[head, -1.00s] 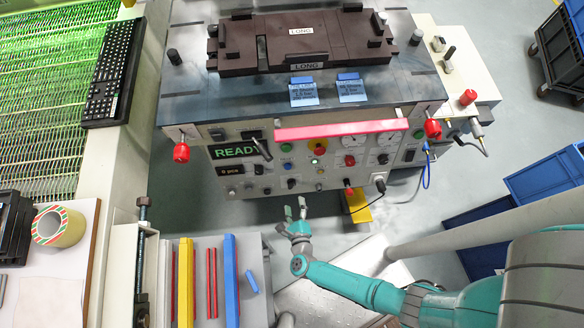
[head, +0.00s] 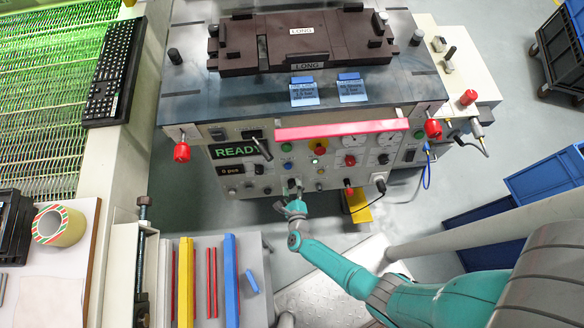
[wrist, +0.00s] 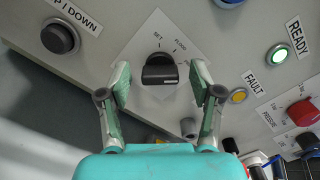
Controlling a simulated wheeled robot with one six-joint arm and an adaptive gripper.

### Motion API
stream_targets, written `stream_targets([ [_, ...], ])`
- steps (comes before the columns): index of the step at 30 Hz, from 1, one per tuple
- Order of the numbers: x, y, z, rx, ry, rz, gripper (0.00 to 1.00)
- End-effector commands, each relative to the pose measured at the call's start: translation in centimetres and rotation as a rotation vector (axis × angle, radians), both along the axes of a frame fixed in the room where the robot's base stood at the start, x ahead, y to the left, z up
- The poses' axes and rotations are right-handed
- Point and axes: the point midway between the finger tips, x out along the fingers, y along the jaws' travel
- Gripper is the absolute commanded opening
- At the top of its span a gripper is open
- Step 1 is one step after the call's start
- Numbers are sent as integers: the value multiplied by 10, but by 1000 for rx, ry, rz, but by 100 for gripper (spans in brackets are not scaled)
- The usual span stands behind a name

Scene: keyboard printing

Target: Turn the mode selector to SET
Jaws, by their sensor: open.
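The mode selector (wrist: 160,72) is a black knob on a light diamond plate in the wrist view, with "SET" printed at its upper left and other marks at its upper right. Its pointer direction is hard to tell. My gripper (wrist: 160,88) is open, with one finger on each side of the knob and visible gaps between fingers and knob. In the head view my gripper (head: 293,193) is at the lower part of the control panel (head: 240,180) and hides most of the selector.
A black knob (wrist: 60,38) at upper left, a lit green READY button (wrist: 280,54), a yellow FAULT button (wrist: 238,95) and a red knob (wrist: 302,112) surround the selector. A black cable plug (head: 380,186) sticks out of the panel to the right.

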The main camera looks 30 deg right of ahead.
Motion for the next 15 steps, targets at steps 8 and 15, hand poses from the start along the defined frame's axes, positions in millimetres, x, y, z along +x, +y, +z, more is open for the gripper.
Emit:
stream_targets([
  [8, 0, 0, 0, 1, 0, 0, 40],
  [15, 0, 0, 0, 0, 0, 0, 5],
])
